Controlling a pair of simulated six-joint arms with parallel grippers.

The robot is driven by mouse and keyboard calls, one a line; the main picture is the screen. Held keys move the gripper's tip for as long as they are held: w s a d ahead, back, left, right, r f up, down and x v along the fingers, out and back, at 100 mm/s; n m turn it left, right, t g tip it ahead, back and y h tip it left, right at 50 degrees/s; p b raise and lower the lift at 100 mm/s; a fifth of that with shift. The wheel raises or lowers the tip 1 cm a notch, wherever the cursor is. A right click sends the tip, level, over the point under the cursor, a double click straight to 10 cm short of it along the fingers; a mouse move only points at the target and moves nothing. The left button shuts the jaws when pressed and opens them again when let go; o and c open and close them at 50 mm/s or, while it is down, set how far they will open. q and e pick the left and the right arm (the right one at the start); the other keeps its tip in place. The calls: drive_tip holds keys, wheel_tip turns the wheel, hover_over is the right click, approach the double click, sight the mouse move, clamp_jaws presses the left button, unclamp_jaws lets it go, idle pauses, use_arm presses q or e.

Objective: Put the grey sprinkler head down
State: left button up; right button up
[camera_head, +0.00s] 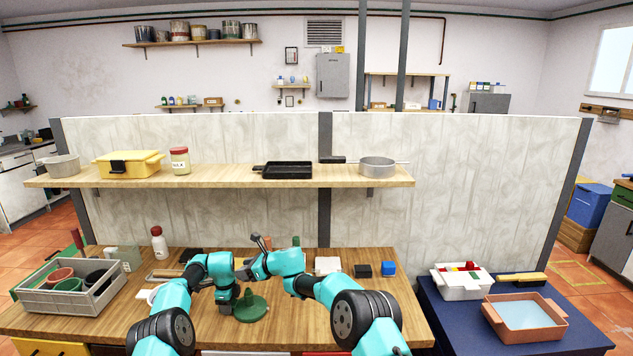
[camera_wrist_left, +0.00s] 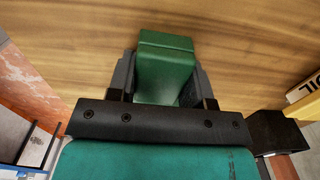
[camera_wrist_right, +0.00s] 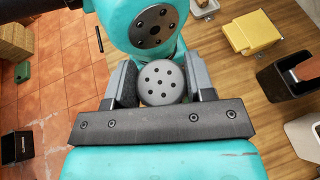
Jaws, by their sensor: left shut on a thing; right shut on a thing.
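The grey sprinkler head (camera_wrist_right: 161,83) is a round disc with several dark holes, seen face-on in the right wrist view. My right gripper (camera_wrist_right: 161,88) is shut on it, fingers on both sides. In the head view my right gripper (camera_head: 246,271) is above the wooden worktop (camera_head: 300,322), close to my left arm. My left gripper (camera_head: 238,300) is lower and shut on a green thing with a round base (camera_head: 252,312). The left wrist view shows its green block-like part (camera_wrist_left: 166,65) between the fingers. The sprinkler head is small and partly hidden in the head view.
A grey crate with pots (camera_head: 92,303) stands at the left. A shelf (camera_head: 225,178) spans above. The front right of the worktop is clear.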

use_arm(q)
drive_tip(key=shift+f, duration=0.1)
use_arm(e)
drive_tip(key=s+d+f, duration=0.1)
drive_tip(key=d+f, duration=0.1)
drive_tip(key=d, duration=0.7)
drive_tip(key=s+d+f+n+g, duration=0.1)
drive_tip(key=d+f, duration=0.2)
drive_tip(key=d, duration=0.7)
drive_tip(key=shift+s, duration=0.25)
drive_tip(key=shift+f, duration=0.2)
use_arm(q)
drive_tip(key=shift+f, duration=0.1)
use_arm(e)
drive_tip(key=shift+f, duration=3)
use_arm(q)
drive_tip(key=shift+s, duration=0.1)
use_arm(e)
drive_tip(key=shift+f, duration=1.9)
drive_tip(key=shift+f, duration=0.1)
